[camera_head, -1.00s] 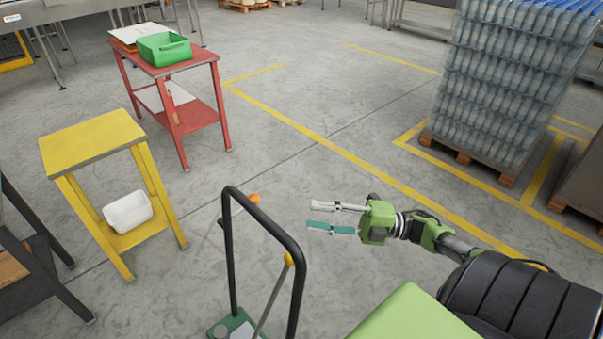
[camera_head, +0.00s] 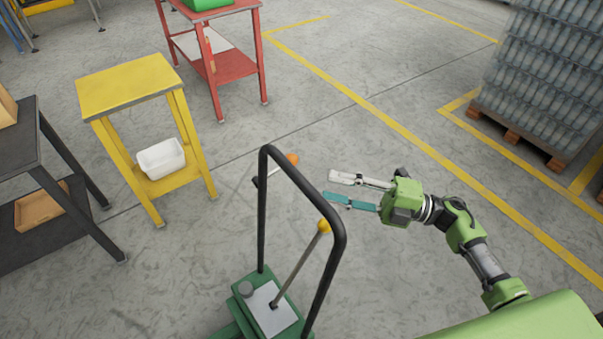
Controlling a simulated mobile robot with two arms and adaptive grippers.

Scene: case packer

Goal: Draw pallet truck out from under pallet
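The pallet truck's black looped handle (camera_head: 264,210) stands upright at the lower middle of the head view. Its green base (camera_head: 243,307) shows at the bottom edge, with a grey plate and a lever topped by a yellow knob (camera_head: 324,226). The truck's forks and any pallet over them are out of frame. My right gripper (camera_head: 328,186) is open and empty to the right of the handle's top, its fingers pointing left towards it. One finger is pale, the other teal. It appears apart from the handle. My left gripper is not in view.
A yellow stand (camera_head: 128,86) with a white bin (camera_head: 161,158) is at left, beside a dark shelf (camera_head: 60,222). A red table (camera_head: 234,66) stands behind. A loaded pallet (camera_head: 513,132) is at right. An orange-knobbed rod (camera_head: 275,170) shows behind the handle. The middle floor is clear.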

